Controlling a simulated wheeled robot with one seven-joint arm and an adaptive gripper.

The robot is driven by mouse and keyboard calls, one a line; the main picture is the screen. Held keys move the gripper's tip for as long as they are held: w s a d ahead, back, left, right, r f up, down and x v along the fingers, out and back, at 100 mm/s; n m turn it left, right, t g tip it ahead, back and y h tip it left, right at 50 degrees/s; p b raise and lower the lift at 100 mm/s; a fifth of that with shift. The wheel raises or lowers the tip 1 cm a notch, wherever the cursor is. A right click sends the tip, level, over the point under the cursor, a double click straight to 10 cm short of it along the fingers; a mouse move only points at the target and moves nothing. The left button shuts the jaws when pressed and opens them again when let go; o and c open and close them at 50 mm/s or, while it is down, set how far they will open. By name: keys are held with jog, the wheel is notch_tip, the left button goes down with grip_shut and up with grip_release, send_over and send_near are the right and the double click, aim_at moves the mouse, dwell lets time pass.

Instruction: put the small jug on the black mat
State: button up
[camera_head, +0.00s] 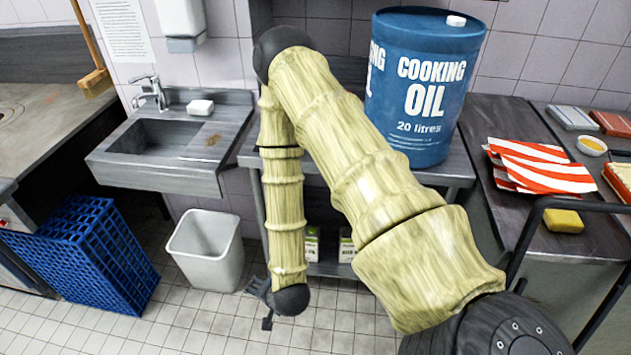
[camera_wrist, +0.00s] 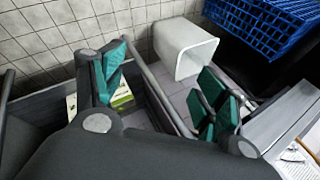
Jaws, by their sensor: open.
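I see neither the small jug nor the black mat in either view. My gripper (camera_head: 265,300) hangs low in the head view, in front of the metal table and right of the bin, partly hidden behind the end of my arm. In the wrist view my gripper (camera_wrist: 165,70) shows its two green-padded fingers wide apart. It is open, with nothing between the fingers.
A grey-white bin (camera_head: 205,250) and blue crates (camera_head: 85,255) stand on the tiled floor at left. A sink (camera_head: 160,145) is above. A blue cooking oil drum (camera_head: 420,90) stands on the metal table. Striped cloths (camera_head: 545,165) and a yellow sponge (camera_head: 563,221) lie on the right counter.

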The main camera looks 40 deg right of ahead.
jog(key=s+f+n+g, duration=0.2)
jog(key=s+n, duration=0.4)
jog(key=s, duration=0.5)
jog(key=s+f+n+g, duration=0.3)
jog(key=s+n+g, duration=0.2)
jog(key=s, duration=0.5)
jog(key=n, duration=0.2)
jog(key=shift+s+f+n, duration=0.15)
jog(key=shift+s+n, duration=0.15)
jog(key=shift+s, duration=0.05)
